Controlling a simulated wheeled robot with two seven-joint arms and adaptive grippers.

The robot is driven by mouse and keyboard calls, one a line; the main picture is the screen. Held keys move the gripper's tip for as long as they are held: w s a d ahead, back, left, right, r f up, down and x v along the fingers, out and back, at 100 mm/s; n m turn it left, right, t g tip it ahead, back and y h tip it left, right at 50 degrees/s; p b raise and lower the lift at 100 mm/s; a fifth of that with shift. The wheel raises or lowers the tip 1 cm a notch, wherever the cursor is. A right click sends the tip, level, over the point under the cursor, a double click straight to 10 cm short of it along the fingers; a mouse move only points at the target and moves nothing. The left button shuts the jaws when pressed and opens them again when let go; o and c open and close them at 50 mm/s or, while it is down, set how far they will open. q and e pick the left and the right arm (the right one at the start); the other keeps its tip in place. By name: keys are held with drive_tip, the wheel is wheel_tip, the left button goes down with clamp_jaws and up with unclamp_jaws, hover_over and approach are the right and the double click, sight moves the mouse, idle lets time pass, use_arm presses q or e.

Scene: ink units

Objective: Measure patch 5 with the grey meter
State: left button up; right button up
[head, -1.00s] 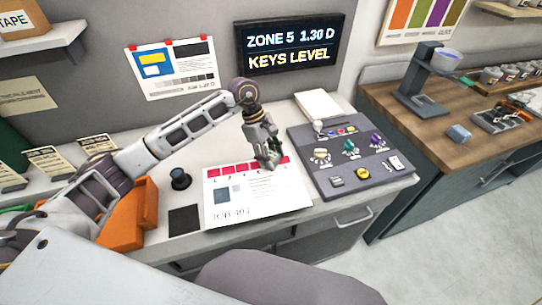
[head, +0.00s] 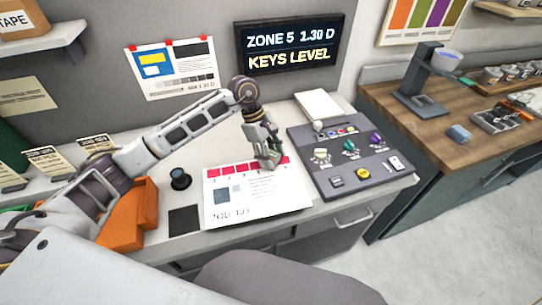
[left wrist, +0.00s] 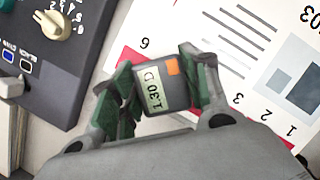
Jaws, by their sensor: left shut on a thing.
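My left gripper (head: 268,163) is shut on the grey meter (left wrist: 160,86), which sits between its green-padded fingers. The meter has an orange square and a display reading 1.30 D. It is over the row of red patches on the white job sheet (head: 235,208). In the left wrist view the numbers 6, 3, 2 and 1 show around the gripper; patch 5 is hidden under the meter and fingers. I cannot tell if the meter touches the sheet. The wall screen (head: 290,46) reads ZONE 5 1.30 D, KEYS LEVEL. My right gripper is not in view.
A dark key console (head: 345,180) with coloured knobs stands right of the sheet; it also shows in the left wrist view (left wrist: 35,100). Left of the sheet are a dark square pad (head: 184,220), a black round object (head: 180,179) and an orange bin (head: 135,218).

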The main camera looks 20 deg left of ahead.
use_arm(q)
drive_tip(key=shift+r, duration=1.25)
